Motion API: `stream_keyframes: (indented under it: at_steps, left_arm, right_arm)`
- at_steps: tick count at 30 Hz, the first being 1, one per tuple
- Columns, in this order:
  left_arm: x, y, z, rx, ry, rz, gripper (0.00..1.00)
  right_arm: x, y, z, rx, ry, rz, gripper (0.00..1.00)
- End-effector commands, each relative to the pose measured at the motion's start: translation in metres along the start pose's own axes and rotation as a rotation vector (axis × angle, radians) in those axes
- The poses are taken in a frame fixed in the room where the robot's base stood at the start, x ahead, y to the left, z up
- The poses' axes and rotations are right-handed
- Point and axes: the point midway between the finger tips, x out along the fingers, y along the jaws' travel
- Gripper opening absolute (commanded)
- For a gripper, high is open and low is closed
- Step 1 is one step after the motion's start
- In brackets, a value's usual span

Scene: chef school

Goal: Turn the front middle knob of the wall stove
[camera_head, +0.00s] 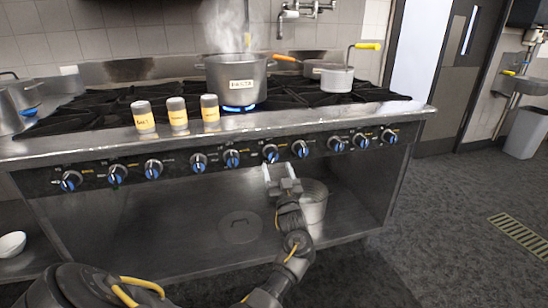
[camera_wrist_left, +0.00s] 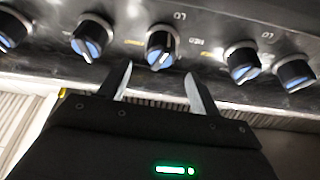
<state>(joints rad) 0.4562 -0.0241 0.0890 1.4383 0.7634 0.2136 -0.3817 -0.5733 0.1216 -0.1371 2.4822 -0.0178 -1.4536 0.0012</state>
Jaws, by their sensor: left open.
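The wall stove (camera_head: 220,130) has a dark front panel with a row of several black knobs with blue faces. A knob near the middle of the row (camera_head: 270,153) sits just above my left gripper (camera_head: 281,172). In the left wrist view, a knob (camera_wrist_left: 162,47) stands beyond and roughly between the two fingertips of my left gripper (camera_wrist_left: 160,80). The fingers are open and apart, with nothing between them, and do not appear to grip the knob. Neighbouring knobs flank it on the left (camera_wrist_left: 92,37) and right (camera_wrist_left: 243,62). My right gripper is not in view.
A steaming pot (camera_head: 236,82) stands over a lit blue flame. Three labelled shakers (camera_head: 178,113) stand near the stove's front edge. A saucepan (camera_head: 337,78) is at the right. A metal container (camera_head: 314,202) is on the lower shelf.

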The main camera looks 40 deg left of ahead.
Motion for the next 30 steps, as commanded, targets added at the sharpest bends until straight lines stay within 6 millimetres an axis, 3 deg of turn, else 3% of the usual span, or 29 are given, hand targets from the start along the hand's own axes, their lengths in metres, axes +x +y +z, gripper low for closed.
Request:
stream_keyframes:
  at_steps: [6,12,23,30]
  left_arm:
    - [0.041,0.0,0.0,0.001,0.001,-0.001,0.63]
    - [0.063,0.0,0.0,-0.001,0.001,0.0,0.63]
    - [0.069,0.0,0.001,-0.001,-0.001,0.001,0.63]
    - [0.069,0.0,0.001,-0.001,-0.001,0.001,0.36]
  right_arm:
    - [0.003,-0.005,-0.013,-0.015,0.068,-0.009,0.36]
    - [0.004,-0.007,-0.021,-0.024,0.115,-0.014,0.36]
    - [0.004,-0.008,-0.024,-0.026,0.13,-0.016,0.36]
    - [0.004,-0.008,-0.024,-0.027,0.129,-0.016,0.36]
